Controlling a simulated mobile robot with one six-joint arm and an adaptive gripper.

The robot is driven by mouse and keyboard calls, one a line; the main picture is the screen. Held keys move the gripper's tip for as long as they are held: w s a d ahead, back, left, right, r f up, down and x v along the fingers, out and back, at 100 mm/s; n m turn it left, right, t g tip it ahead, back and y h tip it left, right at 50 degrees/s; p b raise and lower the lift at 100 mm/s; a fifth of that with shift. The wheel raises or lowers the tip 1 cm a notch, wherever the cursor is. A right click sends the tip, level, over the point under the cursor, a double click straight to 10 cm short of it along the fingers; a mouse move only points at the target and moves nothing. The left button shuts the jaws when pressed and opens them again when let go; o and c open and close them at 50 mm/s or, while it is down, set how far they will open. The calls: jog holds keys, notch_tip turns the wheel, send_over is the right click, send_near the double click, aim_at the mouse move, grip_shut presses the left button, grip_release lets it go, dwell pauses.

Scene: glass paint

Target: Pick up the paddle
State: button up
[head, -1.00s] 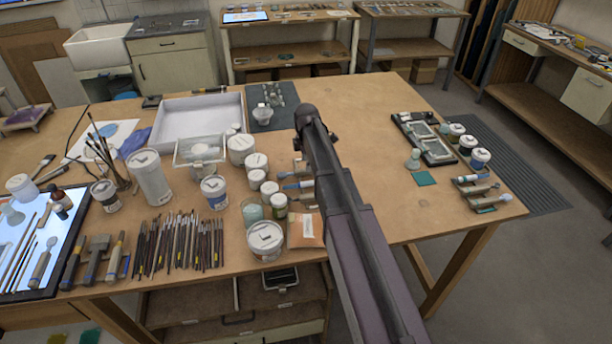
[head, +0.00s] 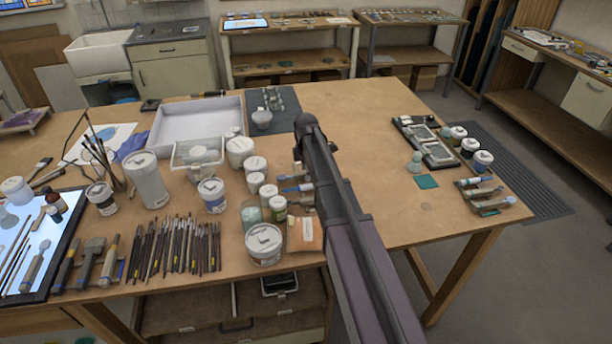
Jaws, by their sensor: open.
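My arm reaches from the bottom edge over the middle of the table. My gripper (head: 298,153) is mostly hidden behind the arm's end; only small dark parts show beside it. It looks open, with nothing seen in it. No tool can be named for certain as the paddle. Slim blue-tipped tools (head: 297,188) lie on a small rest just left of the arm, partly covered by it. More slim tools (head: 482,192) lie on a rest at the table's right edge. A flat-headed tool (head: 36,268) lies on the light panel at the left.
White jars (head: 263,243) and a tall canister (head: 149,180) crowd the area left of the arm. A row of brushes (head: 180,247) lies at the front. A white tray (head: 182,128) and a dark mat (head: 283,104) are behind. The table right of the arm is mostly clear.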

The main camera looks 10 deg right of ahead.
grip_shut()
jog(key=shift+r, duration=0.15)
notch_tip(320, 180, up, 10)
jog(key=p, duration=1)
dwell(0.8)
